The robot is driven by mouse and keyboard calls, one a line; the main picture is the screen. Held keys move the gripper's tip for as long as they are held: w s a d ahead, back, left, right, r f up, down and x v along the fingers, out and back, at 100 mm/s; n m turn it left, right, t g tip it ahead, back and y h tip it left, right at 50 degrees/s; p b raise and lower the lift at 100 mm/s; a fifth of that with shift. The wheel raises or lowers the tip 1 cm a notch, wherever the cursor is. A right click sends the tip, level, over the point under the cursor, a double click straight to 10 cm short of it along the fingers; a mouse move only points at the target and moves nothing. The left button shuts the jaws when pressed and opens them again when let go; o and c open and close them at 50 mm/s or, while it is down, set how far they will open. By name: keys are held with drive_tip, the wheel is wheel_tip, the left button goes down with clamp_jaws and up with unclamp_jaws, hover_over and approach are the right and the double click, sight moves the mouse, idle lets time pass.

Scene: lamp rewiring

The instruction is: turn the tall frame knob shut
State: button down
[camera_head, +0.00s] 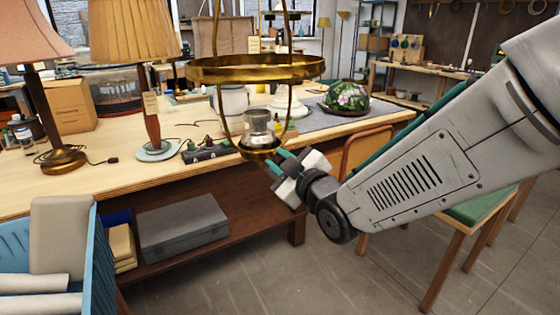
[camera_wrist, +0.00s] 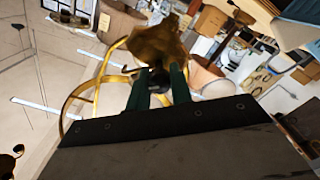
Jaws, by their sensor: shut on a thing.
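The tall brass frame (camera_head: 255,68) hangs or stands in front of the workbench, with a wide ring, curved rods and a small glass cup (camera_head: 258,125) at its bottom. My gripper (camera_head: 272,156) reaches in from the right, its green fingers at the frame's lower end. In the wrist view my gripper (camera_wrist: 160,82) is shut on a small dark knob (camera_wrist: 157,79), with a brass part (camera_wrist: 158,45) just beyond it. The frame's curved brass hoops (camera_wrist: 90,88) show to the left. In the head view the knob is hidden by the fingers, and its turn angle cannot be told.
The wooden workbench (camera_head: 95,183) runs behind the frame, with a tan-shaded lamp (camera_head: 133,32) and a flowered glass dome (camera_head: 346,96) on it. A blue bin (camera_head: 85,255) stands at lower left. A green-seated chair (camera_head: 476,211) is behind my arm. The floor at bottom centre is clear.

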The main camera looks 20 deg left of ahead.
drive_tip(key=n, duration=0.5)
drive_tip(key=shift+n, duration=0.3)
drive_tip(key=n, duration=0.4)
drive_tip(key=shift+f+n, duration=0.15)
drive_tip(key=shift+n, duration=0.25)
drive_tip(key=c, duration=1.3)
unclamp_jaws()
drive_tip(key=shift+o, duration=0.2)
drive_tip(key=shift+s, duration=0.1)
drive_tip(key=v, duration=0.7)
drive_tip(key=shift+s+d, duration=0.2)
drive_tip(key=shift+d, duration=0.05)
